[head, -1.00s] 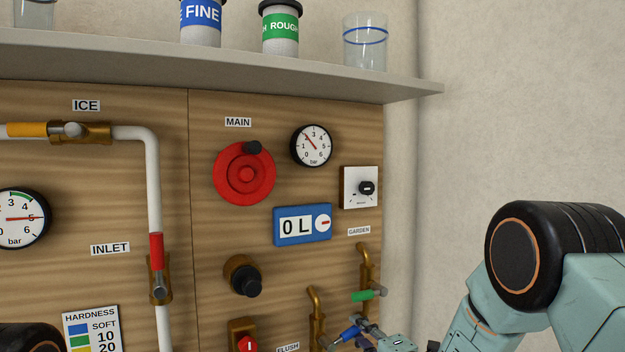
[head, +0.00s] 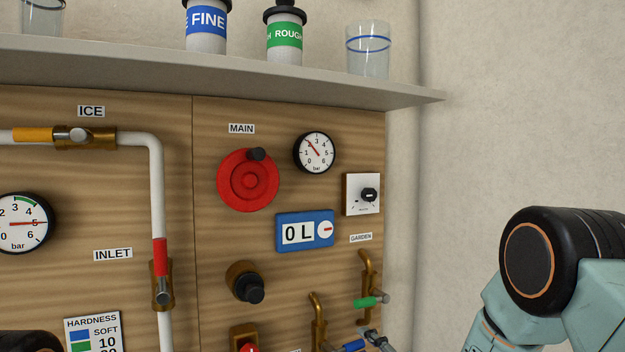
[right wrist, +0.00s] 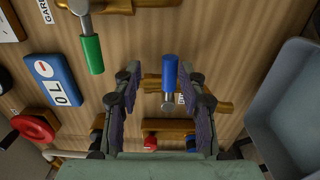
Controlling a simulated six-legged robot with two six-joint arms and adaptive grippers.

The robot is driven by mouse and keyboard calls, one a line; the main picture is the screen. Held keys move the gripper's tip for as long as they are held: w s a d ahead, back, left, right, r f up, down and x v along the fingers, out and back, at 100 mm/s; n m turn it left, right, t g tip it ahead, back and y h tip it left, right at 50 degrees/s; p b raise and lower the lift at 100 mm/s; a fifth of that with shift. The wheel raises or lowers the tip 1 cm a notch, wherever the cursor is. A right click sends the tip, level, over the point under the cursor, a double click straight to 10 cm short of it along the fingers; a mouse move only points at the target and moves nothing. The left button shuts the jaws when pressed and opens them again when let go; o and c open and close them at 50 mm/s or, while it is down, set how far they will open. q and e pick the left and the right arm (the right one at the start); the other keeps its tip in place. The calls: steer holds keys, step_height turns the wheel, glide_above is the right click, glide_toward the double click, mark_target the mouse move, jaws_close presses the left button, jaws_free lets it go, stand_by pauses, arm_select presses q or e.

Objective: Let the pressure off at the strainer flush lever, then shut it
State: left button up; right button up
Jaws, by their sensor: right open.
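The flush lever (right wrist: 170,69) has a blue grip and a grey stem and lies across its brass valve body (right wrist: 153,83). In the head view its blue grip (head: 352,345) shows at the bottom edge. The FLUSH label (right wrist: 180,99) is mostly hidden. My right gripper (right wrist: 161,75) is open in the right wrist view, with one finger on each side of the blue grip and a visible gap at both. In the head view only a small part of this gripper shows at the bottom edge.
The green garden lever (right wrist: 92,54) is close to my right gripper. A red MAIN wheel (head: 248,180), a gauge (head: 314,153) near 2 bar and a blue 0 L meter (head: 305,231) are on the panel. A grey bin (right wrist: 285,105) stands at the right in the wrist view.

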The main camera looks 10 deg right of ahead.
steer(key=p+v, duration=0.1)
steer(key=v, duration=0.3)
steer(key=shift+s+d, duration=0.25)
steer(key=shift+w, duration=0.1)
steer(key=s+d+f+m+g+h+b, duration=0.15)
steer(key=s+f+m+g, duration=0.25)
steer(key=s+f+m, duration=0.5)
steer(key=s+f+m+g+h, duration=0.35)
steer(key=f+m, duration=0.35)
steer(key=f, duration=0.4)
steer(key=s+f+m+g+b, duration=0.2)
steer(key=s+f, duration=0.3)
steer(key=s, duration=0.5)
steer(key=s+f+m+g+b, duration=0.2)
steer(key=s+f+g, duration=0.2)
steer(key=s, duration=0.7)
steer(key=s+f+m+g+h+b, duration=0.1)
steer(key=s+f+m+g+b, duration=0.1)
steer(key=s+f, duration=0.5)
steer(key=s+g, duration=0.1)
steer(key=s, duration=0.2)
steer(key=shift+s+g, duration=0.35)
